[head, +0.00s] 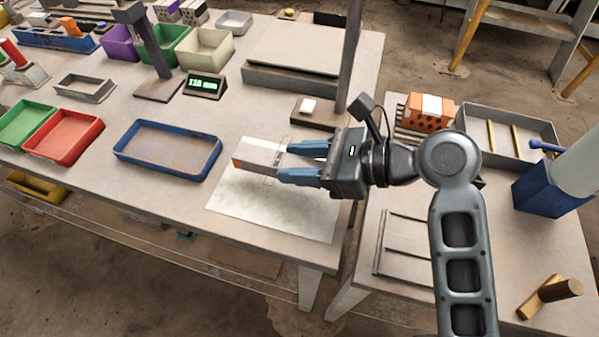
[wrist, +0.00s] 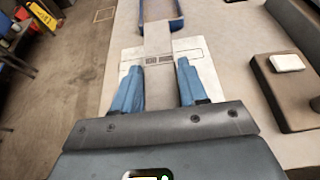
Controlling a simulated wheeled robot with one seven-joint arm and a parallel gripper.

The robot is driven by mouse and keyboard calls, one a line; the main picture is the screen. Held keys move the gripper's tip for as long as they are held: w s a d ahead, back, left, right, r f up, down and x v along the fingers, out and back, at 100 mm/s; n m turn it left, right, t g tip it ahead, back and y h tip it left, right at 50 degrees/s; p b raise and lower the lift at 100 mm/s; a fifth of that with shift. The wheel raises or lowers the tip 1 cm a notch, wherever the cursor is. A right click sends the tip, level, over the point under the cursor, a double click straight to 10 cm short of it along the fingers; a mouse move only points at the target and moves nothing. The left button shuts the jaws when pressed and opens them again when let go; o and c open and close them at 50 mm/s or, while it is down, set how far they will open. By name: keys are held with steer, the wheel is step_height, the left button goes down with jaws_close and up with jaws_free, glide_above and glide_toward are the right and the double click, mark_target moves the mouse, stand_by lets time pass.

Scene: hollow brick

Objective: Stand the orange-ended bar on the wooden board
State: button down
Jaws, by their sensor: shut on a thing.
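The bar (head: 258,154) is long and pale grey with an orange end (head: 236,163) pointing left in the head view. It lies roughly level over a white sheet (head: 290,215); I cannot tell whether it touches the sheet. My gripper (head: 284,163) reaches in from the right with its blue fingers shut on the bar's near end. In the wrist view the bar (wrist: 158,38) extends ahead from between the fingertips (wrist: 166,70). A brown board (head: 308,120), likely the wooden board, lies behind my gripper with a small white block (head: 309,106) on it.
A blue tray (head: 168,151) stands just left of the bar. A dark upright post (head: 350,55) rises beside the brown board. A digital display (head: 204,85) and coloured bins are farther back. A side table at right holds an orange hollow brick (head: 428,112) and a grey tray (head: 507,133).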

steer(key=shift+f, duration=1.95)
steer(key=c, duration=0.6)
jaws_free()
steer(key=shift+f, duration=0.1)
steer(key=shift+b, duration=0.3)
steer(key=shift+s+d+r, duration=0.1)
steer(key=shift+d+r, duration=0.15)
steer(key=shift+d, duration=0.05)
steer(key=shift+o, duration=0.3)
steer(key=v, duration=1.1)
steer(key=shift+s+d+r, duration=0.1)
steer(key=shift+d, duration=0.05)
